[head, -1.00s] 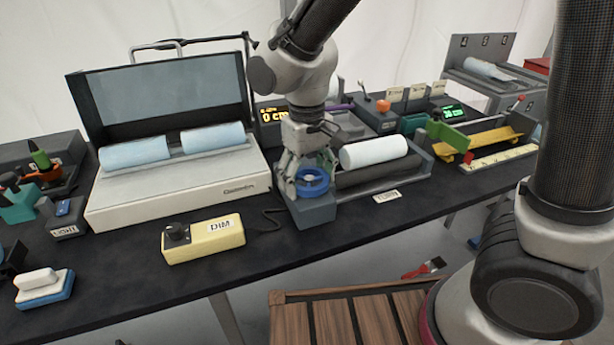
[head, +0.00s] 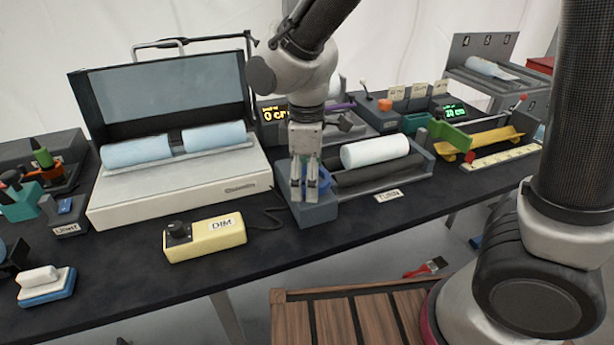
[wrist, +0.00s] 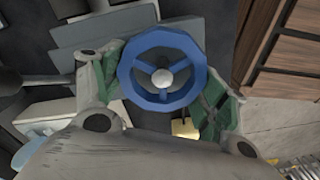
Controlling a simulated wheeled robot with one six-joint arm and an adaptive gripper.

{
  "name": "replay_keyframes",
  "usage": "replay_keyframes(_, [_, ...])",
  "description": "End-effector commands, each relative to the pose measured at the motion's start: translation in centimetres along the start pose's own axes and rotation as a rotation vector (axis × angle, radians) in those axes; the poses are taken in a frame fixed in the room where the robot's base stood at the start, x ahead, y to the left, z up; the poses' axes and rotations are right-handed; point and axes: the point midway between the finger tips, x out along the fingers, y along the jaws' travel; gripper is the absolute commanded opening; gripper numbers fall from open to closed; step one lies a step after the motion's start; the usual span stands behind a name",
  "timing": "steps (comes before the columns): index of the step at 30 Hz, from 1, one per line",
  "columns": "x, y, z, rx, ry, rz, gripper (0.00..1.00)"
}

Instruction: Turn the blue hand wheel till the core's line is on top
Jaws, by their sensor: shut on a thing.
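The blue hand wheel (wrist: 162,50) fills the middle of the wrist view, with three spokes and a pale hub. In the head view only part of the wheel (head: 325,178) shows behind my fingers. My gripper (head: 311,190) points down over the wheel on its grey block, and in the wrist view its two green-padded fingers (wrist: 162,88) are shut on the wheel's rim from both sides. The white core (head: 374,151) lies on dark rollers to the right of the wheel. I see no line on the part of the core that shows.
A "TURN" label (head: 388,195) lies in front of the rollers. A yellow "DIM" box (head: 205,240) stands front left, and a light box (head: 180,180) with two pale blue rolls is behind it. A green-handled yellow device (head: 490,145) is at the right.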

Motion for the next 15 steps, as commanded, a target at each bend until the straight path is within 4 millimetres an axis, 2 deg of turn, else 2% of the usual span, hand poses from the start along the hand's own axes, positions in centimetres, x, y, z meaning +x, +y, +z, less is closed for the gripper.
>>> replay_keyframes(15, [-0.04, -0.34, 0.07, -0.489, 0.000, 0.001, 0.49])
